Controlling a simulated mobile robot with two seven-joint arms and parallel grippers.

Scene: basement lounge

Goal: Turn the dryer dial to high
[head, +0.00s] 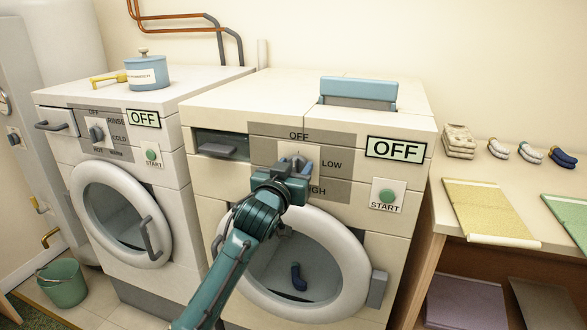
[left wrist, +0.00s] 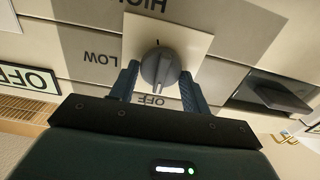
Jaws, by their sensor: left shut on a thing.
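The dryer (head: 215,120) is the right-hand machine, with its round door shut and a dark blue sock visible behind the glass. Its grey dial (left wrist: 160,68) sits on a pale square plate, with OFF, LOW and HIGH printed around it. The dial's ridge lies along the line between OFF and HIGH; which end points is unclear. The dryer's display (head: 396,150) reads OFF. My left gripper (head: 295,164) is shut on the dial, one finger on each side, also in the left wrist view (left wrist: 160,88); it hides much of the dial in the head view. My right gripper is not in view.
A green START button (head: 388,196) is right of the dial. A washer (head: 60,97) stands at left with a blue pot (head: 147,73) on top. A table (head: 470,167) at right holds folded cloths and socks. A green bucket (head: 62,284) is on the floor.

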